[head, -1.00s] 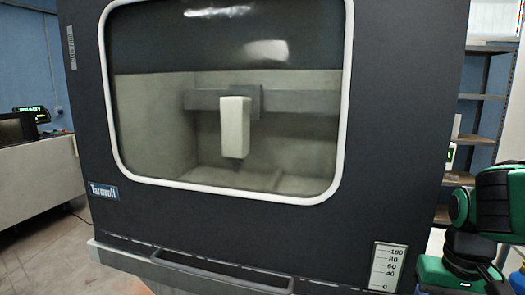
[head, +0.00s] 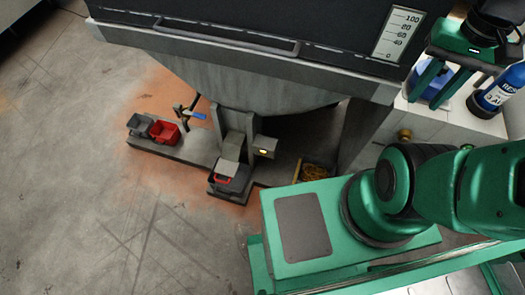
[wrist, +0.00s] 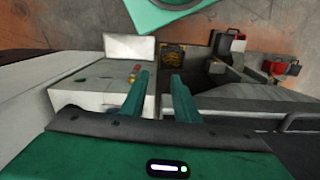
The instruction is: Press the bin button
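In the head view, a small grey box (head: 265,146) with a lit yellow spot (head: 263,152) stands on the low base under the machine. The spot may be the bin button, but it is too small to be sure. Beside the box is a dark bin with red inside (head: 228,180). A red bin (head: 165,132) and a grey bin (head: 141,124) sit at the base's left end. My gripper (head: 440,88) is high at the upper right, well away from the box. In the wrist view its two green fingers (wrist: 160,92) are apart with nothing between them.
The dark machine (head: 250,35) overhangs the bins. A blue bottle (head: 498,88) stands on the white cabinet (head: 420,125) near my gripper. A tray with yellow contents (head: 314,172) lies right of the box. The floor (head: 80,180) at left is clear.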

